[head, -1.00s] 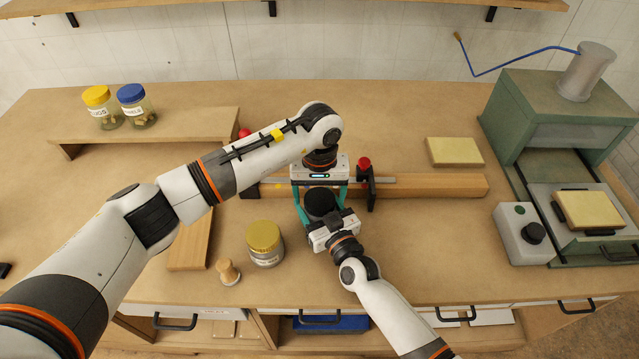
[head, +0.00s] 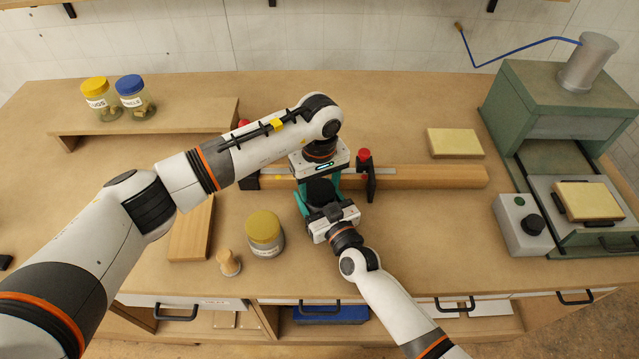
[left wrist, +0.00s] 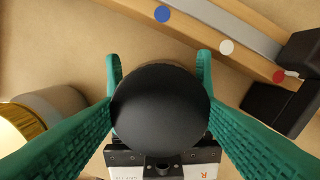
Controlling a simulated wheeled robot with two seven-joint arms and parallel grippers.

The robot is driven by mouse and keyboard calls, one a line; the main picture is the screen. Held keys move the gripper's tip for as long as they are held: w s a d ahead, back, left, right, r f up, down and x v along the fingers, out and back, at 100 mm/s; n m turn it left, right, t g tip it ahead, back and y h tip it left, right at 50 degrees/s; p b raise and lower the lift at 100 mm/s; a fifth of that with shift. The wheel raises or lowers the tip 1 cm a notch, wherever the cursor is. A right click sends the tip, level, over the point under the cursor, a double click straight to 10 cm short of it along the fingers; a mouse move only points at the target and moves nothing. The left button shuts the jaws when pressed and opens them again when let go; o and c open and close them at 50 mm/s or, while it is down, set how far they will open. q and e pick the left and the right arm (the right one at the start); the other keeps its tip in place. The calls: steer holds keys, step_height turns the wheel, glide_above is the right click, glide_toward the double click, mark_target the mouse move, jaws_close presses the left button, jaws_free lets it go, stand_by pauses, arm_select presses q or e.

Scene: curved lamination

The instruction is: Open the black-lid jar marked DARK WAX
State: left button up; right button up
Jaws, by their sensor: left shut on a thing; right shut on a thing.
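The black-lid jar shows mainly as its round black lid (head: 320,192), between my two grippers near the middle of the bench; its label is hidden. In the left wrist view the lid (left wrist: 160,108) fills the middle, seen from straight above. My left gripper (head: 318,196) comes from above and is shut on the lid, with teal fingers (left wrist: 160,90) on both sides of it. My right gripper (head: 328,214) comes from the front, low beside the jar, and is shut on the jar's body, which is mostly hidden under the lid.
A yellow-lid jar (head: 264,232) and a wooden knob-like tool (head: 229,263) stand left of the jar. A wooden beam (head: 430,178) with a red-tipped clamp (head: 366,172) lies just behind. Two jars stand on the raised shelf (head: 180,124). A green press (head: 560,120) stands at right.

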arm_select(q)
steer(key=n, duration=0.8)
steer(key=shift+n, duration=0.4)
steer(key=o, duration=1.1)
